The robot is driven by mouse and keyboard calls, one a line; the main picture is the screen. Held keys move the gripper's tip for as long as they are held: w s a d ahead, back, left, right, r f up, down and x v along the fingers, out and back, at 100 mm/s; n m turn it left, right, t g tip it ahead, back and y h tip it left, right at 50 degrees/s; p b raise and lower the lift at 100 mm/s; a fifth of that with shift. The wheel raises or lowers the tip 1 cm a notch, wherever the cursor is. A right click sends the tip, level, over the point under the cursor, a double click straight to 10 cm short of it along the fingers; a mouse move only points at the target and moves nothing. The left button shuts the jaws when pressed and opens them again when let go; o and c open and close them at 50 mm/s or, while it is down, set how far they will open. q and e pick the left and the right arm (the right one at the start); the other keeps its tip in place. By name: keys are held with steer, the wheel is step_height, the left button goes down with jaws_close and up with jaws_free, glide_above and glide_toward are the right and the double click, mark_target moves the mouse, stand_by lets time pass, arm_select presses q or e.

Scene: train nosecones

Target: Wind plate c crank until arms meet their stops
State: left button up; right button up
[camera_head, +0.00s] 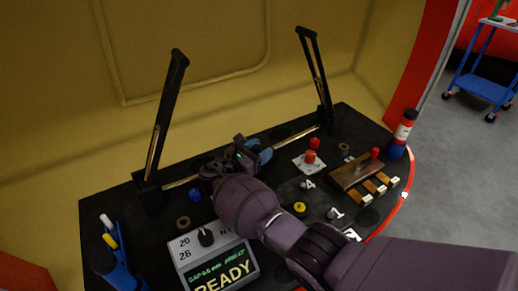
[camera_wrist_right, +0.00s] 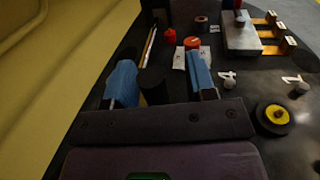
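Two black arms stand raised on the dark console, a left arm (camera_head: 167,115) and a right arm (camera_head: 316,72). A brass rod (camera_head: 295,137) runs low between their bases. My right gripper (camera_head: 252,153) is low over the console near the rod. In the right wrist view its blue-padded fingers (camera_wrist_right: 160,82) are apart, with a dark upright cylinder (camera_wrist_right: 153,88) between them, perhaps the crank handle. I cannot tell whether either pad touches it. No letter c is readable, and my right arm hides part of the console. My left gripper is out of view.
A panel (camera_head: 221,265) reading READY is at the front. A yellow wall (camera_head: 220,60) rises behind.

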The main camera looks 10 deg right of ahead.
arm_select(q)
steer(key=shift+w, duration=0.1)
arm_select(e)
steer(key=shift+w+r, duration=0.1)
steer(key=shift+r, duration=0.55)
step_height(320, 180, up, 5)
steer(key=shift+w+d+f+p, duration=0.1)
steer(key=shift+p, duration=1)
arm_select(q)
steer(key=shift+t, duration=0.3)
step_height(320, 180, up, 6)
steer(key=p, duration=0.4)
steer(key=shift+a+f+p, duration=0.15)
steer(key=shift+f+p, duration=0.1)
steer(key=shift+p, duration=0.1)
arm_select(e)
step_height(320, 180, up, 14)
steer(key=shift+c, duration=0.3)
